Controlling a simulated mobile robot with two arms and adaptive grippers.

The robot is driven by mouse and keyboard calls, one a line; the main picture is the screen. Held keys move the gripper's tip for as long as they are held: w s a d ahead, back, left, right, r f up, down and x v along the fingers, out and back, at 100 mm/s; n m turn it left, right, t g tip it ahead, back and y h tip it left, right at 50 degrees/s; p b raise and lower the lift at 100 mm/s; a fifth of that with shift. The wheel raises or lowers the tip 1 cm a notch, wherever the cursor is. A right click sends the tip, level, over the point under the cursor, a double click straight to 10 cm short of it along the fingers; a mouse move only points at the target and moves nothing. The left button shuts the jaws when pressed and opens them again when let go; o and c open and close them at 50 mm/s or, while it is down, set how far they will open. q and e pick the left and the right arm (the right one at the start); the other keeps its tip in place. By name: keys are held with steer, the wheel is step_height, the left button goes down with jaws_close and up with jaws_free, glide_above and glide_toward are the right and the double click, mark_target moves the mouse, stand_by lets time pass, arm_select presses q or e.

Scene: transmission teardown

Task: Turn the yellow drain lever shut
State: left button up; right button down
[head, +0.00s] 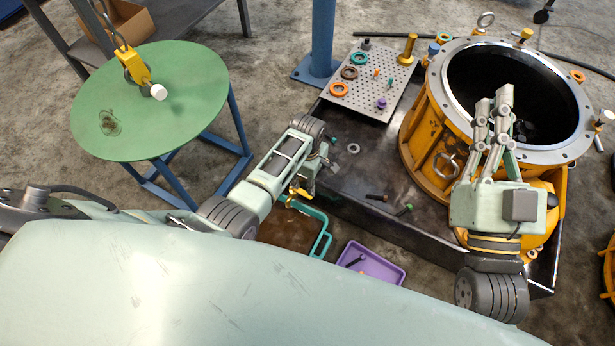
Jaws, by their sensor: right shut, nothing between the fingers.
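The yellow drain lever (299,193) is a small yellow piece at the left edge of the dark bench tray, just above a teal-rimmed bin. My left gripper (312,178) is beside it, largely hidden under its own wrist. I cannot tell whether its fingers touch the lever or are open. My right gripper (493,102) is shut and empty, in front of the opening of the yellow housing (425,130), well away from the lever.
The teal bin (322,243) with brown contents stands below the lever, with a purple tray (376,262) to its right. A perforated plate (368,80) holds rings and pins. Loose bolts lie on the dark tray (350,185).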

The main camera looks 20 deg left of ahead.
arm_select(q)
steer(key=shift+r, duration=0.35)
